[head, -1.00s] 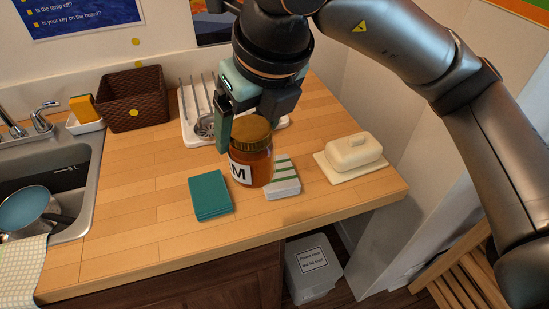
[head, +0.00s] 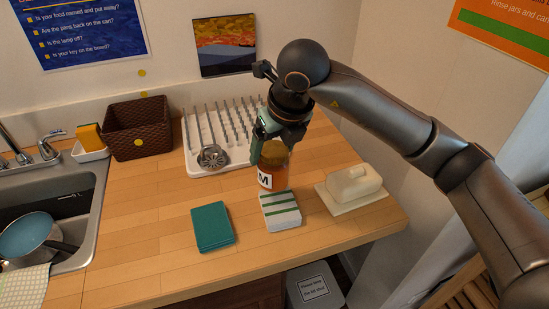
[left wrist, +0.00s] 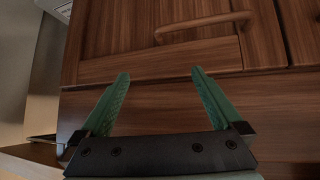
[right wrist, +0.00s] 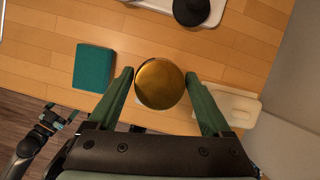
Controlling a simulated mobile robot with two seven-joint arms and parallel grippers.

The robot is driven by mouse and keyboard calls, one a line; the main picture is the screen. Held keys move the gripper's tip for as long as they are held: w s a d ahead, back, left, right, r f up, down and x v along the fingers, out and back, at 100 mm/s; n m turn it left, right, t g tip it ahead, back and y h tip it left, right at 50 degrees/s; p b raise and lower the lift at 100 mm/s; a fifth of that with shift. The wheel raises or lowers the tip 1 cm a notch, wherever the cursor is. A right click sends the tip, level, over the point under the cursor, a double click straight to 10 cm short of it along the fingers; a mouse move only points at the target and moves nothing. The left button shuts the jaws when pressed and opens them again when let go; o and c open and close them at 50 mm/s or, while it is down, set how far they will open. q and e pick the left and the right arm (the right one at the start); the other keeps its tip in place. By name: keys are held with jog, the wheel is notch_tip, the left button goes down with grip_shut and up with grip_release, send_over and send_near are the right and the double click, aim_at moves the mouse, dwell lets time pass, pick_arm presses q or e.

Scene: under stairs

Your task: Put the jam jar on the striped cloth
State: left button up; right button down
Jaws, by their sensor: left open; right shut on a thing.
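The jam jar (head: 274,170) is amber with a gold lid and a white label with an M. My right gripper (head: 270,142) is shut on it from above. In the right wrist view the round lid (right wrist: 160,84) sits between the two fingers. The striped cloth (head: 281,212), folded, white with green stripes, lies on the counter. The jar's base appears at the cloth's far edge in the head view; I cannot tell whether it touches. My left gripper (left wrist: 158,76) is open and empty, facing wooden cabinet fronts.
A folded teal cloth (head: 213,227) lies left of the striped one. A cream butter dish (head: 352,187) stands to the right. Behind are a white drying rack (head: 195,145) with a metal strainer (head: 212,157) and a brown basket (head: 133,128). The sink is at the left.

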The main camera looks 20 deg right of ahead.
jog(key=shift+w+d+f, duration=0.15)
jog(key=shift+w+f, duration=0.1)
notch_tip(320, 180, down, 3)
jog(key=shift+w+d+f+p, duration=0.1)
jog(key=shift+w+p, duration=0.05)
jog(key=shift+p, duration=0.4)
jog(key=shift+f, duration=0.1)
jog(key=shift+f+b, duration=0.2)
jog(key=shift+b, duration=0.1)
grip_release()
jog(key=shift+r, duration=0.1)
jog(key=shift+r+p, duration=0.2)
jog(key=shift+p, duration=0.1)
jog(key=a+b+v, duration=0.1)
jog(key=v, duration=1)
jog(key=shift+s+d+r, duration=0.3)
jog(key=shift+d+r, duration=0.05)
jog(key=shift+d, duration=0.15)
